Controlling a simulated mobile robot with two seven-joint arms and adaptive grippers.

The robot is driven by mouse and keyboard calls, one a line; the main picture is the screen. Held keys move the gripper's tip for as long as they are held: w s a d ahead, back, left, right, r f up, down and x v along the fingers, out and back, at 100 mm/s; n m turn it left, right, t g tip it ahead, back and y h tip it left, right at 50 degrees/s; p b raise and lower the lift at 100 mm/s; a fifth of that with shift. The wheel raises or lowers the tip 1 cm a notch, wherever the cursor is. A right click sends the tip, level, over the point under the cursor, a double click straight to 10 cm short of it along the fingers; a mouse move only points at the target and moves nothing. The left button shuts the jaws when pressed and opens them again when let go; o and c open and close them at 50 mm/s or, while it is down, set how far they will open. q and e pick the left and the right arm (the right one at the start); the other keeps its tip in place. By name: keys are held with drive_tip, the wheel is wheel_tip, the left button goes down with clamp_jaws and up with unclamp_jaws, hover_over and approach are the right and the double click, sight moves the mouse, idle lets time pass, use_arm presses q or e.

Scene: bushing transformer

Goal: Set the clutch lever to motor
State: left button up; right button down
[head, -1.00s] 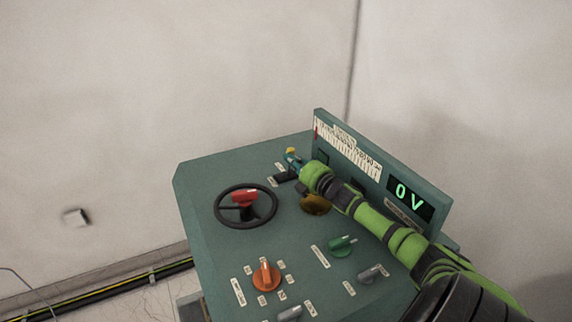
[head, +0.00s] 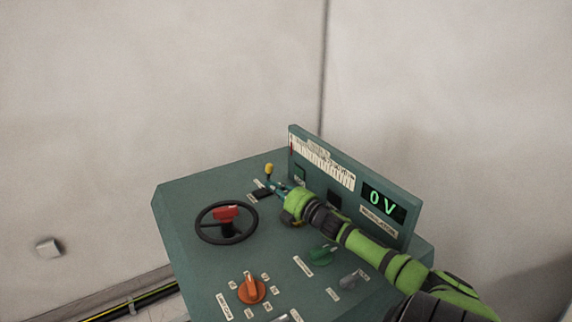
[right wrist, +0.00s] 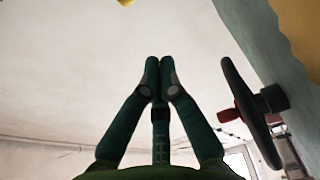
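The clutch lever (head: 269,170), a thin stem with a yellow knob, stands up from a dark slot plate at the far side of the teal console. My right gripper (head: 275,185) is low beside the lever, just right of and below the knob in the head view. I cannot tell whether it touches the stem. In the right wrist view its fingertips (right wrist: 159,62) are together with nothing seen between them. A yellow bit, likely the knob (right wrist: 125,2), shows at the top edge. The lever's labels are too small to read. My left gripper is out of view.
A black handwheel (head: 226,223) with a red grip stands left of the gripper. An orange knob (head: 251,289) and a green knob (head: 321,255) are nearer. A back panel with a scale and a 0 V display (head: 383,204) rises close beside my right arm.

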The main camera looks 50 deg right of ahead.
drive_tip(key=shift+s+d+f, duration=0.1)
drive_tip(key=shift+s+f, duration=0.05)
drive_tip(key=shift+s, duration=0.5)
drive_tip(key=shift+s+d+f, duration=0.1)
drive_tip(key=shift+s+f, duration=0.05)
drive_tip(key=shift+s, duration=0.45)
drive_tip(key=shift+s+a+r, duration=0.15)
drive_tip(key=shift+s+a, duration=0.1)
drive_tip(key=shift+s, duration=0.25)
drive_tip(key=shift+s+a+r, duration=0.15)
drive_tip(key=shift+s+a, duration=0.1)
drive_tip(key=shift+s, duration=0.6)
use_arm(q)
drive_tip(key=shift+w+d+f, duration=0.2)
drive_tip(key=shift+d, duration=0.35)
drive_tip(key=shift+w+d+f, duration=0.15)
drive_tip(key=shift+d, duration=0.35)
use_arm(e)
drive_tip(key=shift+d+f, duration=0.1)
drive_tip(key=shift+d, duration=0.05)
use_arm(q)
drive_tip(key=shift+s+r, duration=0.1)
use_arm(e)
drive_tip(key=shift+r, duration=0.2)
